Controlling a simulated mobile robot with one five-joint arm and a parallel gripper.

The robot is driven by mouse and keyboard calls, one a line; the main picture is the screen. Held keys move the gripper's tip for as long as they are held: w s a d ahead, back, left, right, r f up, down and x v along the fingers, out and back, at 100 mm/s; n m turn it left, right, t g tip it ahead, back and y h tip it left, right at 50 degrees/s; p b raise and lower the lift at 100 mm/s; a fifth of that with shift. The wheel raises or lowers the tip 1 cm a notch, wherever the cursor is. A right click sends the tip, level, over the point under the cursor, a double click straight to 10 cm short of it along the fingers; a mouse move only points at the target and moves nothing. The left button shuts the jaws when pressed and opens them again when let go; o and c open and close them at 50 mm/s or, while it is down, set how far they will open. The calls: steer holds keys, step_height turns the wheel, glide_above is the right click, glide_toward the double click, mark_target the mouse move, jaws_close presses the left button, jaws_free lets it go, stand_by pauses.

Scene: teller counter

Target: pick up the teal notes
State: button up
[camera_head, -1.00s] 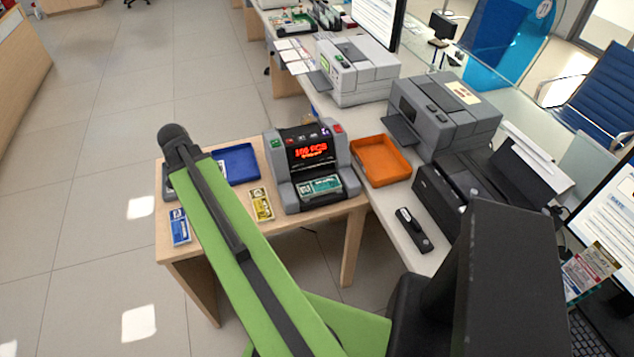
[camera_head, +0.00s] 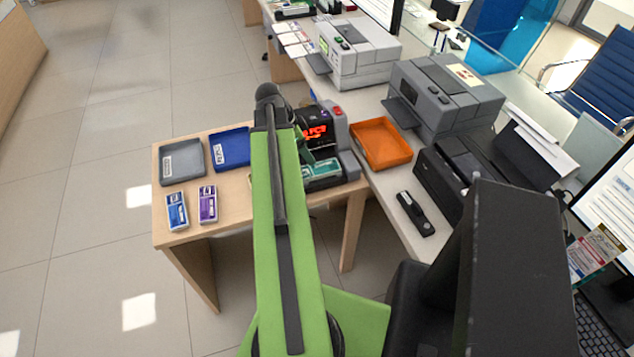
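The teal notes (camera_head: 322,170) lie in the front slot of the grey and black counting machine (camera_head: 346,162), on the wooden table. Their left part is hidden by my green arm. My arm reaches up across the picture, and its end covers the left half of the machine. A dark piece that looks like part of my gripper (camera_head: 305,148) shows just right of the arm, above and left of the notes. The fingertips are not clear, so I cannot tell whether they are open or touch anything.
A grey tray (camera_head: 182,180) and a blue tray (camera_head: 233,163) sit on the table's left, with blue notes (camera_head: 176,212) and purple notes (camera_head: 208,205) in front. An orange tray (camera_head: 381,161) and grey printers (camera_head: 446,115) stand on the counter to the right.

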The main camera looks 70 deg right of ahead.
mark_target(319, 168)
steer(key=b+x, duration=0.8)
steer(key=x, duration=0.2)
steer(key=shift+f, duration=0.2)
steer(key=shift+r, duration=0.25)
steer(key=c, duration=1.4)
